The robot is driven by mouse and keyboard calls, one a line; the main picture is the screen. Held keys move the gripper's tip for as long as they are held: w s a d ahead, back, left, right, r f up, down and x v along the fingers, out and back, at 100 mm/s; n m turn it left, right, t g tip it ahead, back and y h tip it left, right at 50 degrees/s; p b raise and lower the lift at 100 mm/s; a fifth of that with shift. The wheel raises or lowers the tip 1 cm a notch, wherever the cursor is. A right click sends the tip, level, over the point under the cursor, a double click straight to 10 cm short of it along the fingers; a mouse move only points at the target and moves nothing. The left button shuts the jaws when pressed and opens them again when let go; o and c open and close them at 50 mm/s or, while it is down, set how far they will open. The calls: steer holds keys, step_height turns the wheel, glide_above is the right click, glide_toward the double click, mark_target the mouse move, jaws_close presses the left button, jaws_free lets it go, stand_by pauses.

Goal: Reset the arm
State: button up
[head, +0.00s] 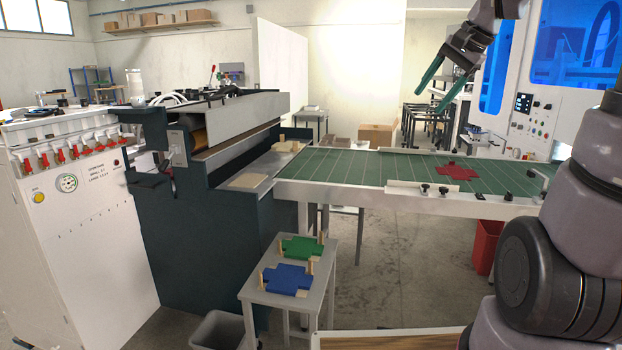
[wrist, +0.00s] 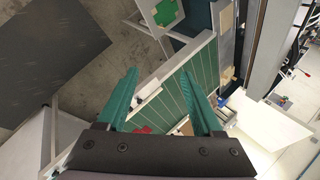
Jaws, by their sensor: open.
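My gripper (head: 439,84) is raised in the upper right of the head view, above the green conveyor table (head: 372,166). Its two green fingers are apart with nothing between them. In the wrist view my gripper (wrist: 168,92) also shows open, with the green table surface (wrist: 172,88) below the fingers. A red cross-shaped blank (head: 457,172) lies flat on the right part of the green table, below and apart from my gripper. Part of it shows in the wrist view (wrist: 143,130) beside the left finger.
A small grey table (head: 330,277) holds a green blank (head: 301,247) and a blue blank (head: 287,278) between wooden posts. A large machine (head: 225,205) stands left. A red bin (head: 486,246) is under the conveyor. A white-framed machine (head: 548,125) stands behind at right.

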steer(key=s+a+f+n+t+h, duration=0.1)
steer(key=s+n, duration=0.1)
steer(key=s, duration=0.6)
steer(key=s+a+f+n+t+h, duration=0.1)
steer(key=s+a+n, duration=0.1)
steer(key=s, duration=0.7)
steer(key=shift+s+f+n, duration=0.25)
steer(key=shift+n, duration=0.45)
